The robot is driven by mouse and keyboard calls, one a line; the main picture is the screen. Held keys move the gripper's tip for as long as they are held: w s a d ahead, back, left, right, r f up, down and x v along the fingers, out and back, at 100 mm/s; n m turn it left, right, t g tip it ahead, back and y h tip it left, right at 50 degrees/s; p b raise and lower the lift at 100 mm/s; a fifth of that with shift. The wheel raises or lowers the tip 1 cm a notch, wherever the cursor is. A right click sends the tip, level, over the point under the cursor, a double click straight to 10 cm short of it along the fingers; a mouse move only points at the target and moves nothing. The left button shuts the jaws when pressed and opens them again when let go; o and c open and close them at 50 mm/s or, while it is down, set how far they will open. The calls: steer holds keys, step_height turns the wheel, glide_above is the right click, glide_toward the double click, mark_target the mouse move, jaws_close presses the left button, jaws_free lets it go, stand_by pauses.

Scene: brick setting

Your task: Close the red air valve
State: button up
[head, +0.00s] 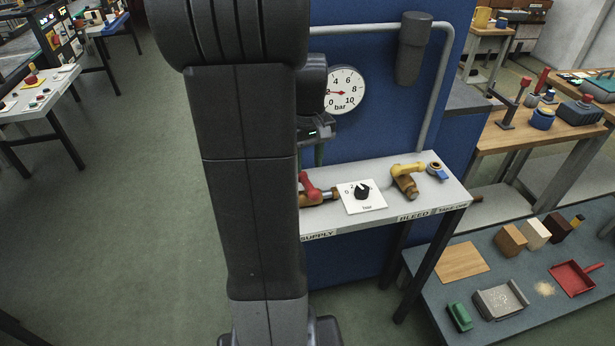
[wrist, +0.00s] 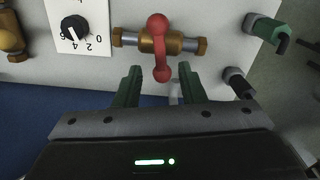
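The red air valve shows in the wrist view as a red handle (wrist: 161,47) lying across a brass valve body on a short left-right pipe (wrist: 188,44). In the head view the red handle (head: 311,188) shows at the left of the white bench, above the SUPPLY label, partly hidden by my arm. My gripper (wrist: 159,83) is open, its two green fingers apart on either side of the handle's near end. I cannot tell whether they touch it. In the head view my gripper is mostly hidden behind my arm.
A dial knob (head: 362,191) on a white plate stands right of the valve. A yellow-handled valve (head: 406,178) stands further right, above the BLEED label. A pressure gauge (head: 345,91) hangs on the blue panel (head: 385,120).

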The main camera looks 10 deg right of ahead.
step_height(320, 180, down, 6)
steer(key=shift+f, duration=0.2)
jaws_close()
